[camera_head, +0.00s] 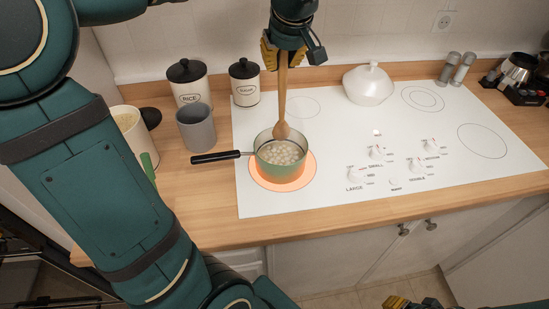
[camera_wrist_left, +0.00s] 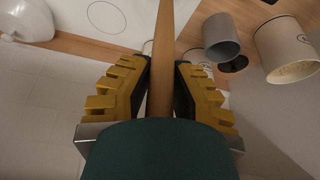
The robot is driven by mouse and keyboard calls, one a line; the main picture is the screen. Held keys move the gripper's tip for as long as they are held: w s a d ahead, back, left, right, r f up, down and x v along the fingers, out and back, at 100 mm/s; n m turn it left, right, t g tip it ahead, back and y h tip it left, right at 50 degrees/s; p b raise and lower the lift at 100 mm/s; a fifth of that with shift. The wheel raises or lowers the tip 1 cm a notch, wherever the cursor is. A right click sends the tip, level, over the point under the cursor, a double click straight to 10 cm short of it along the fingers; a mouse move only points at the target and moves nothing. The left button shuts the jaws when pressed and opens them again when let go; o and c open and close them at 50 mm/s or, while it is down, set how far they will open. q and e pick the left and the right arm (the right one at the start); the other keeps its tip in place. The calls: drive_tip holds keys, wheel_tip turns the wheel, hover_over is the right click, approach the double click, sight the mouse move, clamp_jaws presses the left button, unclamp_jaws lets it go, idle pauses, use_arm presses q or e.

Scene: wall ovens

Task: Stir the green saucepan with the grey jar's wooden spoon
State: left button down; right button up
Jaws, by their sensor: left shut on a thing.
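The green saucepan (camera_head: 281,167) sits on the glowing front-left burner of the white hob, with pale round pieces inside and its black handle pointing left. My left gripper (camera_head: 288,52) is above and behind the pan, shut on the wooden spoon's (camera_head: 283,95) upper handle; the grip also shows in the wrist view, around the spoon (camera_wrist_left: 162,65). The spoon hangs nearly upright, its head down at the pan's far inner side. I cannot tell whether it touches the contents. The grey jar (camera_head: 197,130) stands left of the hob with no spoon showing. My right gripper (camera_head: 400,303) is barely in view at the bottom edge.
Rice (camera_head: 187,82) and sugar (camera_head: 244,84) canisters stand behind the grey jar. A cream container (camera_head: 131,124) is left of it, partly behind my left arm. A white lidded pot (camera_head: 368,84) and shakers (camera_head: 456,68) are at the back. The hob's right side is clear.

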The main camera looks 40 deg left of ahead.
use_arm(q)
drive_tip(key=shift+r+p, duration=1.7)
drive_tip(key=shift+r, duration=0.75)
drive_tip(key=shift+f, duration=0.1)
